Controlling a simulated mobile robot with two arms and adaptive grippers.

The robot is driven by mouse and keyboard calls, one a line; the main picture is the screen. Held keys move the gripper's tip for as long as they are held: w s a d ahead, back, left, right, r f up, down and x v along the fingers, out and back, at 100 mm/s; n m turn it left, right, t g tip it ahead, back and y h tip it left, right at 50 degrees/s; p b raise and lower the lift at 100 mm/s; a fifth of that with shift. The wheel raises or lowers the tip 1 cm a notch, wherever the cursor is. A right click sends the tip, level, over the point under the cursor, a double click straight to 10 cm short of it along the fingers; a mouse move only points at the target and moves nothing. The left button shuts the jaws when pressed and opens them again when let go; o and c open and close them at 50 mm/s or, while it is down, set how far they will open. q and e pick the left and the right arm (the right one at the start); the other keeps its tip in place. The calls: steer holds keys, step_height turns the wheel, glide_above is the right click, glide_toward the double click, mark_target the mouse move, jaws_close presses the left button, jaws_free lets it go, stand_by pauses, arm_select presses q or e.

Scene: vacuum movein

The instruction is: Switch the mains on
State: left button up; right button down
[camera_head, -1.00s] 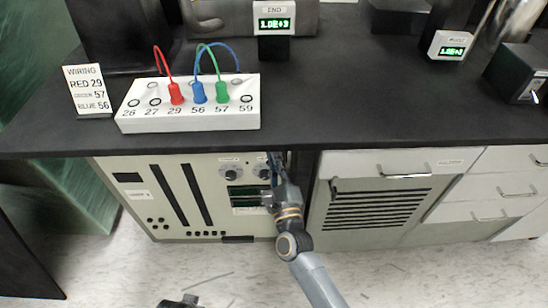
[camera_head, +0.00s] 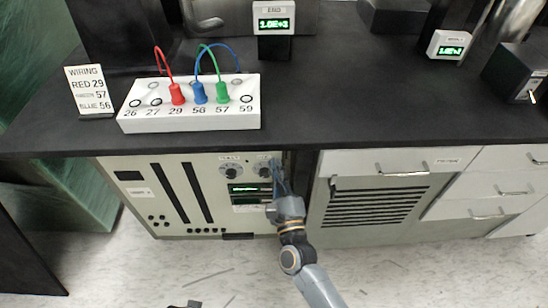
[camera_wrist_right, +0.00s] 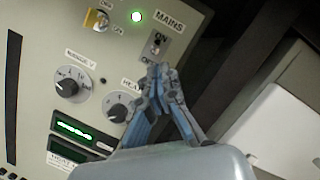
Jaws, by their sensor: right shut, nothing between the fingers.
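The mains switch (camera_wrist_right: 156,48), labelled MAINS with ON above and OFF below, is on the pale panel in the right wrist view. A round green lamp (camera_wrist_right: 137,16) beside its label is lit. My right gripper (camera_wrist_right: 158,72) is shut and empty, with its fingertips just below the switch and partly over the OFF end. I cannot tell whether it touches the lever, or the lever's exact position. In the head view my right gripper (camera_head: 277,168) is at the right edge of the panel unit (camera_head: 145,208), under the bench top; it hides the switch there.
The black bench top (camera_head: 330,120) overhangs the panel. Knobs (camera_wrist_right: 70,84) and a lit green display (camera_wrist_right: 74,132) are beside the gripper. A vented cabinet (camera_head: 350,235) stands to the right. A dark shape (camera_head: 188,304) at the bottom edge is mostly cut off, possibly my left gripper.

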steer(key=v, duration=0.8)
steer(key=shift+s, duration=0.3)
steer(key=shift+f, duration=0.1)
step_height(320, 180, down, 11)
steer(key=s+n+g+y, duration=0.15)
steer(key=n+g, duration=0.35)
steer(key=n, duration=0.5)
steer(key=s+d+f+n+g+h, duration=0.1)
steer(key=s+d+f+n+g, duration=0.4)
steer(key=f, duration=0.3)
steer(key=s+d+f+n+g+h, duration=0.1)
steer(key=s+d+f+n+g, duration=0.35)
steer(key=f+n, duration=0.35)
steer(key=s+d+f+n+g+h, duration=0.35)
steer(key=s+d+f, duration=0.25)
steer(key=s+d, duration=0.25)
arm_select(q)
steer(key=s+a+g+p, duration=0.1)
steer(key=s+a+p, duration=0.2)
steer(key=s+p, duration=1.3)
steer(key=shift+s, duration=0.35)
arm_select(e)
steer(key=s+d+g, duration=0.1)
steer(key=s, duration=1.6)
steer(key=shift+d+r+n, duration=0.25)
steer(key=shift+d+n, duration=0.05)
steer(key=shift+n, duration=0.05)
